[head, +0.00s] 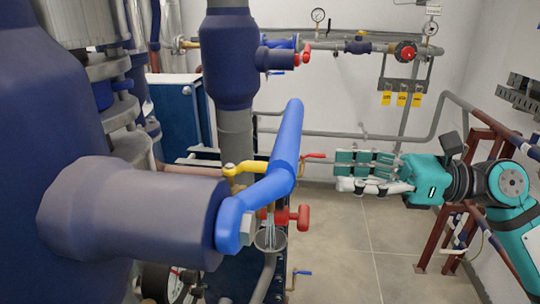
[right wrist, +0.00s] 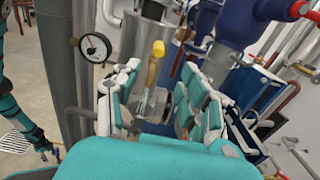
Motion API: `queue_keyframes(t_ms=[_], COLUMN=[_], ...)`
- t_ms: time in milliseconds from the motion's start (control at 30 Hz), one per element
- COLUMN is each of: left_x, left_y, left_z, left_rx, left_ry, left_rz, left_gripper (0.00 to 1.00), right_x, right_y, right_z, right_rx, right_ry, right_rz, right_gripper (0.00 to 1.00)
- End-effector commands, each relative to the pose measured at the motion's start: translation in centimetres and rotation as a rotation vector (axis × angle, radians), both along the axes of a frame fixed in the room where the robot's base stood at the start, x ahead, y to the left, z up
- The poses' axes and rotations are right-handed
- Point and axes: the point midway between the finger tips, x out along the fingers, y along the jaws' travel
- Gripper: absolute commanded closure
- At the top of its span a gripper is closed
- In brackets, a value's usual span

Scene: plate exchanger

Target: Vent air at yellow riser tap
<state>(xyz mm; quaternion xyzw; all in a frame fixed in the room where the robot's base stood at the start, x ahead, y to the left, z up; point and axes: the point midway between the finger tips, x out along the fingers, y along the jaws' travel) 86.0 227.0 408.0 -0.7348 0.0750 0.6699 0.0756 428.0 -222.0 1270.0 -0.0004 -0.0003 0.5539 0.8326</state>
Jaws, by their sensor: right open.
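In the right wrist view the yellow handle (right wrist: 156,52) shows ahead, between and beyond the fingers. Under it, pale streaks (head: 268,222) run down to a small funnel cup (head: 270,239). My right gripper (head: 340,171) is open and empty, to the right of the tap and apart from it. Its spread fingers also show in the right wrist view (right wrist: 160,98). A small teal and dark arm part at that view's left edge seems to be my left arm; its jaws are unclear.
A red valve handle (head: 292,217) sits beside the cup, and a red lever (head: 313,156) is near my fingertips. A dial gauge (right wrist: 95,47) stands left.

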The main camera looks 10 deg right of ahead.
Motion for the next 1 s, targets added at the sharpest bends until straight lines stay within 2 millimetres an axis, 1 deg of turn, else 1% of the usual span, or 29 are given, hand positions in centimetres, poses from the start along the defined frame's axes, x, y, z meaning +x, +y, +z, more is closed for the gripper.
queue_keyframes(t_ms=[33,200,400,500,700,1000], left_x=[-0.1,-0.1,-0.1,-0.1,-0.1,-0.1], left_y=[-0.4,-0.1,0.8,0.8,0.8,0.8], left_z=[1.3,3.3,5.4,6.0,6.6,6.5], left_rx=[-0.004,-0.001,0.009,0.01,0.01,0.011], left_ry=[0.001,0.001,0.002,0.002,0.002,0.002], left_rz=[0.0,-0.002,-0.003,-0.002,-0.001,-0.001], left_gripper=[0.46,0.46,0.46,0.46,0.46,0.46], right_x=[0.3,1.9,3.4,4.0,4.6,4.7], right_y=[1.2,4.6,8.3,9.7,11.0,11.2], right_z=[0.7,0.8,0.7,0.6,0.2,0.1], right_rx=[0.001,0.004,0.007,0.007,0.004,0.003], right_ry=[0.0,0.0,0.0,0.001,0.002,0.002], right_rz=[0.004,0.003,0.003,0.002,0.0,0.0], right_gripper=[0.57,0.57,0.57,0.57,0.57,0.57])
